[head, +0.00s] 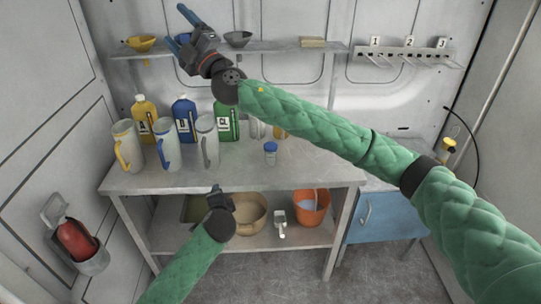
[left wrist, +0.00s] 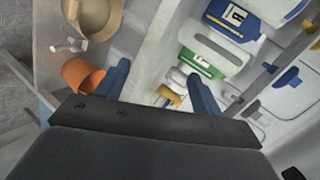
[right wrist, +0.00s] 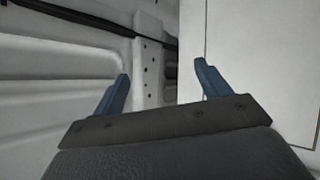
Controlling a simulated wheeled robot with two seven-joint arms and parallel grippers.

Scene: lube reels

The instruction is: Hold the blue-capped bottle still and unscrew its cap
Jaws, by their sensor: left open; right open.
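A small clear bottle with a blue cap (head: 270,153) stands upright on the metal bench (head: 315,168), right of the jugs. I cannot make it out in either wrist view. My right gripper (head: 184,24) is open and empty, raised high at the back left near the wall shelf, well away from the bottle. In the right wrist view its fingers (right wrist: 163,74) frame only wall. My left gripper (head: 216,192) is low at the bench's front edge, left of and nearer than the bottle. In the left wrist view its fingers (left wrist: 161,88) are apart with nothing gripped.
Yellow (head: 145,118), blue (head: 185,119) and green (head: 227,121) jugs stand behind several grey pitchers (head: 166,146). The lower shelf holds a tan bowl (head: 249,214), a scoop (head: 280,222) and an orange bucket (head: 310,208). A numbered rack (head: 405,55) hangs at right. The bench right of the bottle is clear.

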